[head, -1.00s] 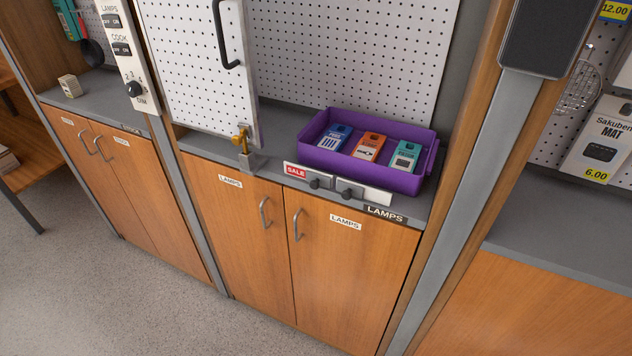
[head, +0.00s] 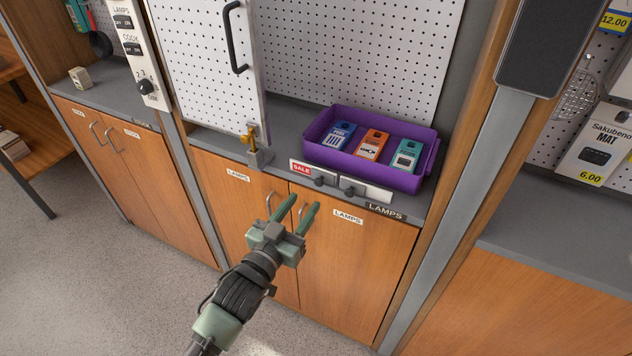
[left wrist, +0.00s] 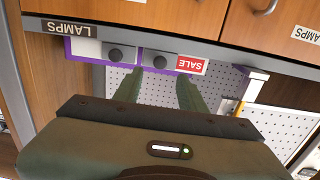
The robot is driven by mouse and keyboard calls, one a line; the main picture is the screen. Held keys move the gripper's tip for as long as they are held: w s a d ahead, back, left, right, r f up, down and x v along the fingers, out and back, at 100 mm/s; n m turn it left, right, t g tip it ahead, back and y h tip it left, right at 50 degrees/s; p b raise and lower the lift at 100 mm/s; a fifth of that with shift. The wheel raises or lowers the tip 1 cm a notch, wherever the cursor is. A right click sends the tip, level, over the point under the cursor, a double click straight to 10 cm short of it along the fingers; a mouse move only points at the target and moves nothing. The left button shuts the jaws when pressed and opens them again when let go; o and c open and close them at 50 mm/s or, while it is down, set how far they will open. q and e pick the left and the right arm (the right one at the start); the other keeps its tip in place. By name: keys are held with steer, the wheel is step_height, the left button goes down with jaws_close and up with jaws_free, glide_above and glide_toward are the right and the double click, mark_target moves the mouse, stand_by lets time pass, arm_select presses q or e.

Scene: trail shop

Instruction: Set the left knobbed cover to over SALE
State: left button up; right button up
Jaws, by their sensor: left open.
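The left knobbed cover (head: 326,176) is a small grey plate with a dark knob on the shelf's front edge. It sits just right of the red SALE label (head: 301,168), which shows uncovered. A second knobbed cover (head: 345,186) is to its right, beside a white panel. My left gripper (head: 299,205) is open and empty, in front of the cabinet doors and below the covers in the head view. In the left wrist view, which is upside down, its fingers (left wrist: 159,82) point toward the left cover's knob (left wrist: 160,62), with SALE (left wrist: 191,65) to the right. My right gripper is out of view.
A purple tray (head: 432,166) with several coloured packets stands on the shelf behind the covers. A perforated door (head: 208,70) and brass latch (head: 249,140) are at left. Cabinet doors with handles are below; a grey post (head: 460,200) is at right.

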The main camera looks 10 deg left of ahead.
mark_target(318, 183)
arm_select(q)
steer(key=p+x, duration=0.1)
steer(key=x, duration=0.6)
steer(key=shift+w+d, duration=0.1)
steer(key=shift+w, duration=0.2)
jaws_close()
stand_by(1.1)
